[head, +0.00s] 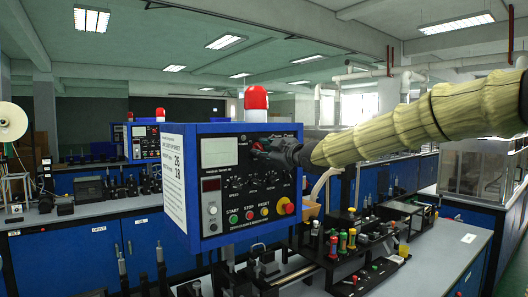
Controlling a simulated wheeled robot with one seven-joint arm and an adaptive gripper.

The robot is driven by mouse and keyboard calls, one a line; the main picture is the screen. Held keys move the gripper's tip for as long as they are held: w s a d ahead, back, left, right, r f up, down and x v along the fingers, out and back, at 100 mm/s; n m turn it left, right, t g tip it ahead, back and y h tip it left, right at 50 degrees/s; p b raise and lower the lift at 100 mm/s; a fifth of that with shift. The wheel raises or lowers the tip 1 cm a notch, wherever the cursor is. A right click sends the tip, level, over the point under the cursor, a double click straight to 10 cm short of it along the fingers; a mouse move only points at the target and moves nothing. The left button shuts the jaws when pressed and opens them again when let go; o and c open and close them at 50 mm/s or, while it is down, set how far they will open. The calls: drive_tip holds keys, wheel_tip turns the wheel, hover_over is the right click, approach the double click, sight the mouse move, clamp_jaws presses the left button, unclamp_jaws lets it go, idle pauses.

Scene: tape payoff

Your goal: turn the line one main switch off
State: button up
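A blue control box (230,128) with a dark front panel stands in the middle of the head view. A small red part (257,146), which looks like the main switch handle, shows at the panel's upper right. My gripper (264,154) reaches in from the right and its tip is at this red part, covering most of the switch. I cannot tell whether it touches or grips it, or which way the handle points. My fingers are too small and dark to show whether they are open.
Below are knobs, start, stop and reset buttons and a red emergency stop (288,207). A red beacon (256,98) tops the box. The bench (440,262) in front holds several small fixtures and coloured parts. A similar blue box (143,141) stands behind at left.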

drive_tip(key=v, duration=1.2)
